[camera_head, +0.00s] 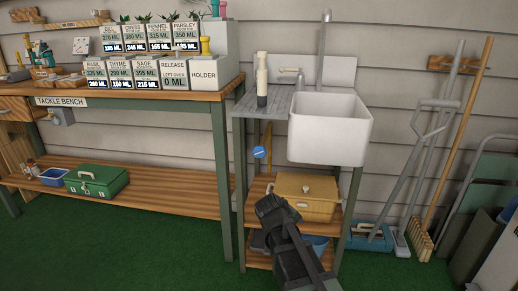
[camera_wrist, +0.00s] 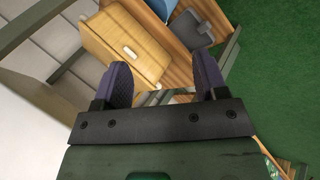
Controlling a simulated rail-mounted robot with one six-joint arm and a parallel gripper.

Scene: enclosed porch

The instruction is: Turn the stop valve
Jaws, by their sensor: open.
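A small blue round disc with a white bar (camera_head: 260,152), which looks like the stop valve's handle, is below the left side of the white sink (camera_head: 328,132). I cannot make out a stop valve in the wrist view. My gripper (camera_head: 268,204) is in front of the sink stand, below the blue disc and apart from it. In the wrist view, my gripper's two dark fingers (camera_wrist: 164,80) are spread, with nothing held between them.
A wooden lidded box (camera_head: 305,197) sits on the stand's shelf, partly behind my arm; it also shows in the wrist view (camera_wrist: 122,48). The tackle bench (camera_head: 150,97) stands left. Brooms (camera_head: 460,150) lean at right. Green floor in front is clear.

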